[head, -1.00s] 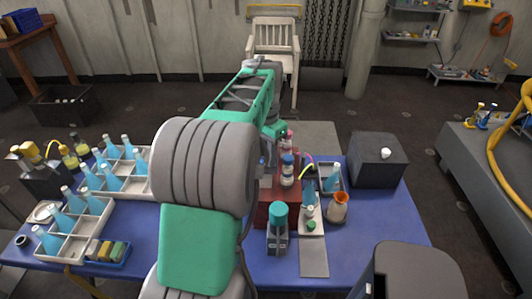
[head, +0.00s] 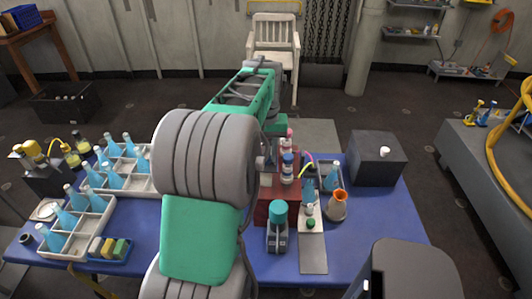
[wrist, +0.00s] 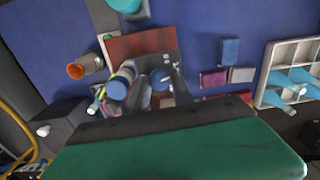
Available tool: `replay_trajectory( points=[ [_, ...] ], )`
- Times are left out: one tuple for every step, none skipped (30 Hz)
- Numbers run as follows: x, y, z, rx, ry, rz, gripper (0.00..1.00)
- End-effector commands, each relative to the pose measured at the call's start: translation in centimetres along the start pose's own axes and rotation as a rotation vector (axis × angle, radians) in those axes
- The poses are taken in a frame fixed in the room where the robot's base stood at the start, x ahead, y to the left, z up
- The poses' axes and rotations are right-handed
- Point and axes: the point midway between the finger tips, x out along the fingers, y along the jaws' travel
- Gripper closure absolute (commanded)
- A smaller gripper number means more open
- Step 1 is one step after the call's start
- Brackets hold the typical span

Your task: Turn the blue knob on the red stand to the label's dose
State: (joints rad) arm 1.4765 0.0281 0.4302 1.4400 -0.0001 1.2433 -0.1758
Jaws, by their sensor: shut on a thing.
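The red stand (head: 277,208) is on the blue table, right of my arm, which covers part of it. It also shows in the wrist view (wrist: 140,45). The blue knob (wrist: 160,77) shows at the stand in the wrist view, between the dark fingers of my gripper (wrist: 162,84). My gripper is shut on it. Its turned position is too small to read. In the head view my arm hides the knob and the fingers. I cannot read any dose on a label.
A teal-capped device (head: 278,230) stands in front of the stand. An orange-rimmed jug (head: 338,206) and a dark box (head: 378,158) are to the right. Trays of blue bottles (head: 75,232) fill the left side.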

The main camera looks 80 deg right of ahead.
Motion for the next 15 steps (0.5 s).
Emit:
replay_trajectory(
  points=[
    [0.0, 0.0, 0.03, -0.01, -0.001, 0.0, 1.0],
    [0.01, 0.0, 0.03, -0.017, -0.001, 0.0, 1.0],
    [0.01, 0.0, 0.03, -0.024, -0.001, 0.0, 1.0],
    [0.01, 0.0, 0.03, -0.028, -0.001, 0.0, 1.0],
    [0.01, 0.0, 0.04, -0.032, -0.001, 0.0, 1.0],
    [0.01, 0.0, 0.03, -0.035, -0.001, 0.0, 1.0],
    [0.01, 0.0, 0.04, -0.036, -0.001, 0.0, 1.0],
    [0.02, 0.01, 0.04, -0.038, -0.001, 0.0, 1.0],
    [0.02, 0.01, 0.03, -0.039, -0.001, 0.0, 1.0],
    [0.02, 0.01, 0.03, -0.039, -0.001, 0.0, 1.0],
    [0.02, 0.01, 0.03, -0.039, -0.001, 0.0, 1.0],
    [0.02, 0.01, 0.04, -0.039, -0.001, 0.0, 1.0],
    [0.02, 0.01, 0.04, -0.039, -0.001, 0.0, 1.0],
    [0.02, 0.01, 0.04, -0.039, -0.001, 0.0, 1.0],
    [0.02, 0.01, 0.04, -0.038, -0.001, 0.0, 1.0]
  ],
)
